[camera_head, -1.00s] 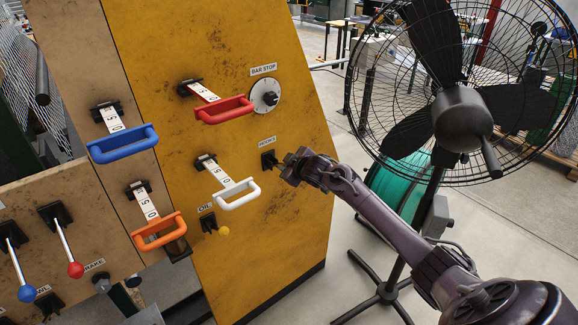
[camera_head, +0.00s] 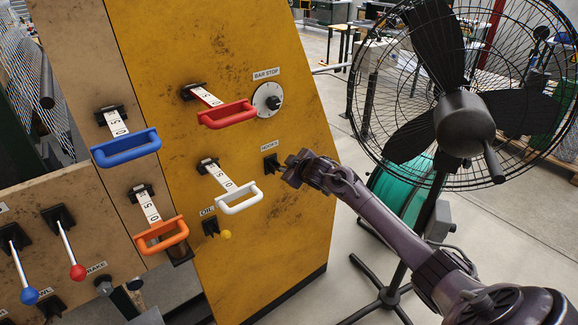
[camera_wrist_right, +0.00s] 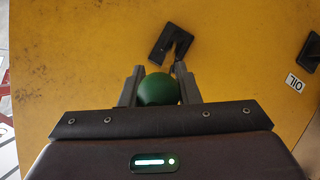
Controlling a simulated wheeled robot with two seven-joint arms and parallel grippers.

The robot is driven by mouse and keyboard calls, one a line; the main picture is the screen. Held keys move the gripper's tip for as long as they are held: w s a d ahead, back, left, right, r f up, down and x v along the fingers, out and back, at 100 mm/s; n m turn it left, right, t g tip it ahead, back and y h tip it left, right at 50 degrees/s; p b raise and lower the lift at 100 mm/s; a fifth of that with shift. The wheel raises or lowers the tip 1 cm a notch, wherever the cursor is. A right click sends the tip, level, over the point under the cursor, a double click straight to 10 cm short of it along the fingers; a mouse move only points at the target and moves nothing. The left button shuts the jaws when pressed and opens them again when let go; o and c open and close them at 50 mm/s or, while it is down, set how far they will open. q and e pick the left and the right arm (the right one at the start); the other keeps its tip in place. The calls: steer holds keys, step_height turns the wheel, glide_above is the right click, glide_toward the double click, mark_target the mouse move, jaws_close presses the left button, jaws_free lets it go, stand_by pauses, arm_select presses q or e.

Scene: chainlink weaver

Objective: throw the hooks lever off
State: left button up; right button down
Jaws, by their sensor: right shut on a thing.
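The hooks lever shows as a black bracket (camera_head: 271,163) under the HOOKS label (camera_head: 269,146) on the yellow panel. Its green ball knob (camera_wrist_right: 158,92) shows in the right wrist view, in front of the black bracket (camera_wrist_right: 170,46). My right gripper (camera_head: 291,169) is just right of the bracket in the head view and hides the knob there. In the wrist view the right gripper (camera_wrist_right: 159,88) has one finger on each side of the knob and is shut on it. The lever's exact angle is hard to tell. My left gripper is not in view.
White (camera_head: 240,199), red (camera_head: 228,115), orange (camera_head: 162,236) and blue (camera_head: 126,149) handles stick out left of the lever. A yellow-tipped oil lever (camera_head: 225,235) sits lower left. A large black fan (camera_head: 462,122) stands close on the right, near my right arm.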

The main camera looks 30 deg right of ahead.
steer(key=shift+w+d+r, duration=0.1)
steer(key=shift+r, duration=0.25)
steer(key=c, duration=1.5)
jaws_free()
steer(key=o, duration=0.4)
steer(key=shift+f, duration=0.25)
steer(key=shift+s+r, duration=0.15)
steer(key=shift+s, duration=0.5)
steer(key=b+v, duration=0.1)
steer(key=v, duration=0.5)
steer(key=shift+s+r+b, duration=0.25)
steer(key=shift+r+b, duration=0.05)
